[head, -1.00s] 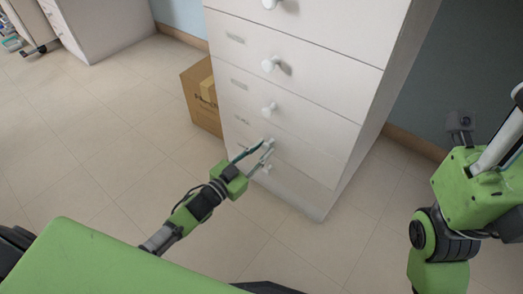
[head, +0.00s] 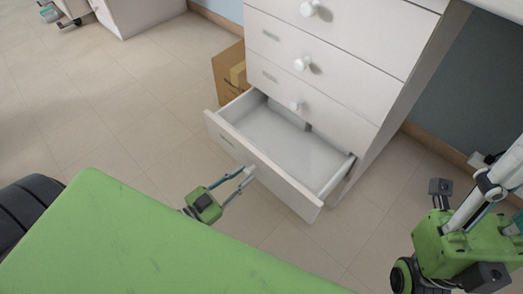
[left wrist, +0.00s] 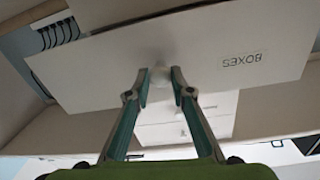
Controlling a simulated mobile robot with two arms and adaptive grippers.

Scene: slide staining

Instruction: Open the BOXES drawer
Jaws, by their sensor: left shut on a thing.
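The BOXES drawer (head: 262,172) is the lowest drawer of the white cabinet. In the head view it is pulled well out, and its inside looks empty. Its front shows in the left wrist view with the upside-down label BOXES (left wrist: 244,59). My left gripper (head: 247,171) is at the middle of the drawer front, shut on the knob. The knob (left wrist: 183,78) shows pale between the fingertips in the left wrist view and is mostly hidden in the head view. My right gripper is not clearly in view; only my right arm shows at the right.
The cabinet (head: 350,115) has closed drawers with white knobs above the open one. A cardboard box (head: 228,72) stands on the floor left of the cabinet. Another white cabinet (head: 145,14) stands at the far left. The tiled floor (head: 90,110) to the left is clear.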

